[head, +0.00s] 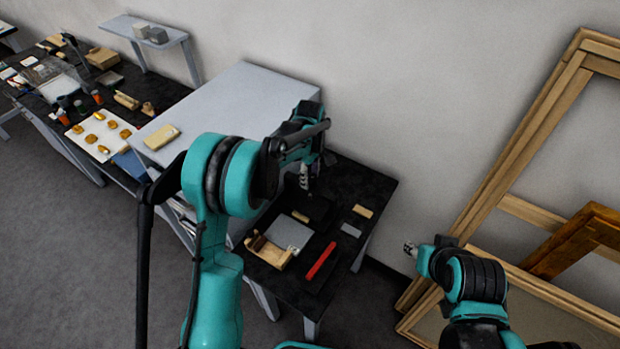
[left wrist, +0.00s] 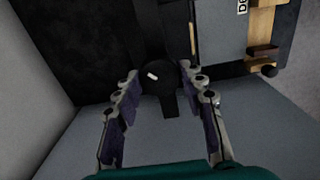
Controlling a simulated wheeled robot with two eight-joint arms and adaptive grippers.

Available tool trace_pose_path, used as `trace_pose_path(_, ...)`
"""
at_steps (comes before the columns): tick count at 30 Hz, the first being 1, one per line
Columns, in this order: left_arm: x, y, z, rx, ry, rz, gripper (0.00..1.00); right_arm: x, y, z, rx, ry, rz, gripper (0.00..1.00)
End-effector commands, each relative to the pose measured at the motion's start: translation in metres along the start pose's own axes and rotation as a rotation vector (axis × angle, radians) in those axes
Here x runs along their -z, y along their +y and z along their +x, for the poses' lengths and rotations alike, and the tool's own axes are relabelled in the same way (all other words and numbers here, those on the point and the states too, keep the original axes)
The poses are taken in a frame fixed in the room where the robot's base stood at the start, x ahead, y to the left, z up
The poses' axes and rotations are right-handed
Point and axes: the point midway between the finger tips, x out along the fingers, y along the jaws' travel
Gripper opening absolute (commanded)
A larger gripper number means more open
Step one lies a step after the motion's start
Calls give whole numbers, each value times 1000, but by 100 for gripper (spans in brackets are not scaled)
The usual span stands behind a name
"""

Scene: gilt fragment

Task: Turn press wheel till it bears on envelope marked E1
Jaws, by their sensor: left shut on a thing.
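My left gripper (head: 305,178) reaches over the small black table and is shut on a dark round part, apparently the press wheel (left wrist: 158,78). In the left wrist view the two fingers (left wrist: 163,82) stand on either side of this part, which carries a short white mark. In the head view my arm hides the wheel and most of the press. I cannot make out the envelope marked E1 or whether the press bears on anything. My right gripper (head: 410,248) is at the right, away from the table, too small to judge its opening.
The black table (head: 378,180) holds a wooden frame with a grey plate (head: 288,234), a red bar (head: 321,261), a tan block (head: 362,211) and a grey block (head: 350,230). A grey table (head: 245,85) stands behind left. Wooden frames (head: 520,150) lean at the right wall.

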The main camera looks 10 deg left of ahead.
Motion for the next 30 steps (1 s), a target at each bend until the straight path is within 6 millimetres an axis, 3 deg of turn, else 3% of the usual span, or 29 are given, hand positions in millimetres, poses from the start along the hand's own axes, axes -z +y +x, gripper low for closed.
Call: trace_pose_path(30, 0, 1, 0, -1, 1, 963, 11, -19, 0, 27, 0, 0, 0, 40)
